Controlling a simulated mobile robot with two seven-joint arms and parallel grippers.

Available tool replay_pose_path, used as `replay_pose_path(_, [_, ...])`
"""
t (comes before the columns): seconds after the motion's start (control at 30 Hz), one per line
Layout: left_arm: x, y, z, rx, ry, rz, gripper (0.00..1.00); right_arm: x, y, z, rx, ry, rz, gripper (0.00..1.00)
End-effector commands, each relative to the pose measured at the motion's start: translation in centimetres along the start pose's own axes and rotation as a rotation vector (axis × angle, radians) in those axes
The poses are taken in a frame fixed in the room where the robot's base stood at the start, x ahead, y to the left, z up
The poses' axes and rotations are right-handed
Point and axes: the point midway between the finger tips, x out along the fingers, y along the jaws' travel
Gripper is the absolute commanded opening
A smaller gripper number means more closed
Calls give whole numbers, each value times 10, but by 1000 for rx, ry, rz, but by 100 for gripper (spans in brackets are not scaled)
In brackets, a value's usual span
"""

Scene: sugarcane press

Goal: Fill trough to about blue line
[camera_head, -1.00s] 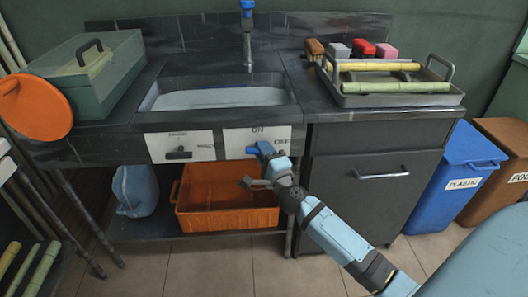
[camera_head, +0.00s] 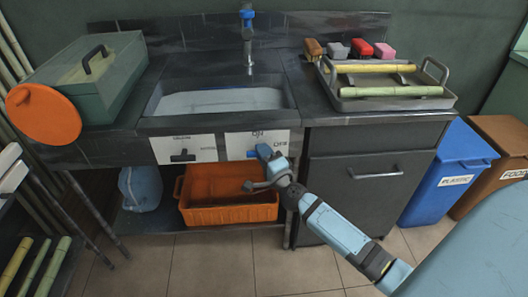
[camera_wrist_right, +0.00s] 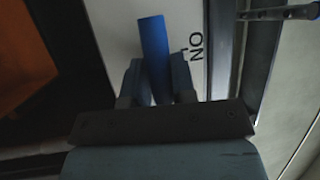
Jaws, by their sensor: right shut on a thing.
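The trough (camera_head: 150,104) is a basin sunk in the dark counter, with a pale surface inside. On the front, a white ON/OFF panel (camera_head: 238,146) carries a blue lever (camera_head: 264,151). My right gripper (camera_head: 269,168) is shut on this lever. In the right wrist view, the blue lever (camera_wrist_right: 153,45) stands between the fingers (camera_wrist_right: 155,85), beside the word ON. My left gripper is not in view.
A second panel (camera_head: 187,156) with a dark lever is to the left. An orange crate (camera_head: 230,214) sits below. A tray (camera_head: 395,103) with cane pieces is on the right counter. A green box (camera_head: 95,95) and orange disc (camera_head: 42,115) are at left. Blue (camera_head: 445,175) and brown bins stand right.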

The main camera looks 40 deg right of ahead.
Motion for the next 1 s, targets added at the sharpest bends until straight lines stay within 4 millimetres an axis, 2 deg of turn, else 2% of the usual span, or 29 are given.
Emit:
replay_pose_path(0.03, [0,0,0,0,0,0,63,1,-2,-1,-2,1,-4,1])
replay_pose_path(0.07, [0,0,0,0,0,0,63,1,-2,-1,-2,1,-4,29])
replay_pose_path(0.13, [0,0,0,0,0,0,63,1,-2,-1,-2,1,-4,45])
replay_pose_path(0.17, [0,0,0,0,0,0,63,1,-2,0,-1,1,-4,48])
replay_pose_path(0.43, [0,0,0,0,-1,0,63,-1,-1,0,0,0,-1,48])
replay_pose_path(0.57, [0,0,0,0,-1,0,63,-12,0,0,0,0,1,48])
replay_pose_path(0.67, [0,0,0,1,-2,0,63,-29,0,0,-1,-1,2,48])
replay_pose_path(1.0, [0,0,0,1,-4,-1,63,-105,0,0,-2,-1,2,48])
